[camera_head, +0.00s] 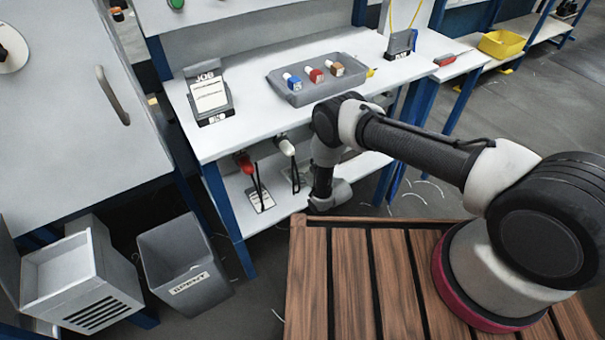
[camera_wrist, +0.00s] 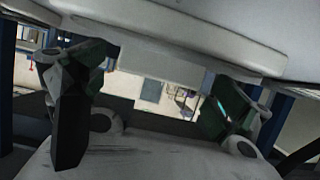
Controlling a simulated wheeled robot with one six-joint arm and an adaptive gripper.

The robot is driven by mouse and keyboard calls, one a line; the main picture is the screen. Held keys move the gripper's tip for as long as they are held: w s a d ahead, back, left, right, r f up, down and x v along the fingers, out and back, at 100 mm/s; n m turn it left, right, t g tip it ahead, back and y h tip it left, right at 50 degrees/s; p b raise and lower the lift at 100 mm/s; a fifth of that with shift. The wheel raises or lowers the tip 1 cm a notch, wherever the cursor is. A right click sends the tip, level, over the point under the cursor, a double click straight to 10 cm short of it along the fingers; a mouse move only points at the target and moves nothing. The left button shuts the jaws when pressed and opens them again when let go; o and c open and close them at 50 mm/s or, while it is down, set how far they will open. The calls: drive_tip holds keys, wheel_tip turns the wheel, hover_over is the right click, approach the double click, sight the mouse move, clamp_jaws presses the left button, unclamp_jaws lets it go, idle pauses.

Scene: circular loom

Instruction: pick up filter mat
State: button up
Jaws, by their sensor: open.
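I cannot pick out the filter mat with certainty in either view. A white slotted housing (camera_head: 98,278) stands low at the left in the head view, with a pale recessed panel on its side; I cannot tell whether that panel is a mat. My gripper shows in the wrist view (camera_wrist: 150,105), its two dark fingers wide apart with nothing held between them. In the head view my arm bends down in front of the workbench, and its end is low by the lower shelf; the fingers are not clear there.
The workbench (camera_head: 240,137) carries a grey tray (camera_head: 345,88) with several coloured items and a job-card stand (camera_head: 208,95). A grey bin (camera_head: 188,268) stands beside the housing. A slatted wooden top (camera_head: 345,280) lies in front. A yellow bin (camera_head: 501,43) is at the far right.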

drive_tip(key=c, duration=1)
wheel_tip(320, 180, up, 10)
drive_tip(key=shift+r, duration=0.1)
